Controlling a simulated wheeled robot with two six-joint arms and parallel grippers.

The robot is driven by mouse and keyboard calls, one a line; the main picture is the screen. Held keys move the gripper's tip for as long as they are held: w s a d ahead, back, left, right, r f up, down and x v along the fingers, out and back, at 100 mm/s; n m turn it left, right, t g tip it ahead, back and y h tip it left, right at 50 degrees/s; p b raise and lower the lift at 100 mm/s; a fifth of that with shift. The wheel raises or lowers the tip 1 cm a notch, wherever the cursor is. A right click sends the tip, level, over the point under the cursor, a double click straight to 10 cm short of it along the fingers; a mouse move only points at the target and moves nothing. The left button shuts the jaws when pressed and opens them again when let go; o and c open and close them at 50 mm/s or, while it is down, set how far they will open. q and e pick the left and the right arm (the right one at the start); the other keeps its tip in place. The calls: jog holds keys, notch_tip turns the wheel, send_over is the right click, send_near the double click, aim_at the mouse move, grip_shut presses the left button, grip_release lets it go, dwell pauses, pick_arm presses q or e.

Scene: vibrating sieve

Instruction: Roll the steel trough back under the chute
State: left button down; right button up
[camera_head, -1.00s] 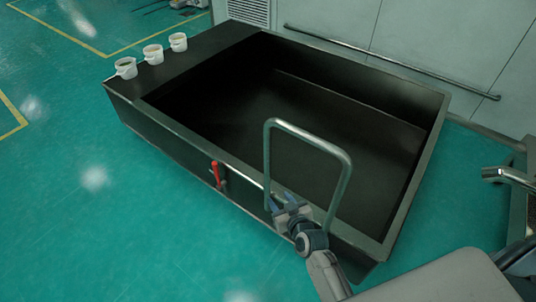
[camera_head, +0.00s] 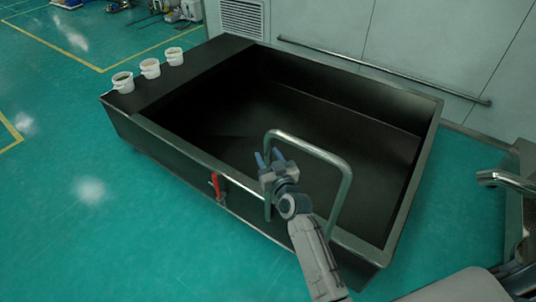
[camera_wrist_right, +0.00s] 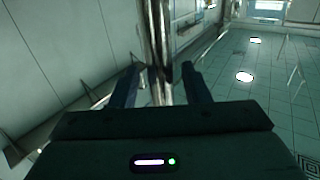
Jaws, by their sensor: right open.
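The steel trough (camera_head: 170,150) is a large dark open box on the green floor, seen from above in the head view. A bent metal handle (camera_head: 345,195) rises from its near side. A red lever (camera_head: 215,185) sits on that side, left of the handle. My right gripper (camera_head: 269,156) is open at the handle's left upright, near its upper bend. In the right wrist view a shiny bar (camera_wrist_right: 160,50) shows between the two open fingers, apparently the handle's upright. Contact cannot be told. My left gripper is not in view.
Several white cups (camera_head: 150,68) stand on the trough's flat left end. A wall with a long rail (camera_head: 380,70) runs behind the trough. A metal pipe (camera_head: 508,180) juts in at the right edge. The floor (camera_head: 60,220) left and in front is clear.

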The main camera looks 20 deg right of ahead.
jog(key=shift+w, duration=0.3)
grip_shut()
jog(key=shift+s+f, duration=0.1)
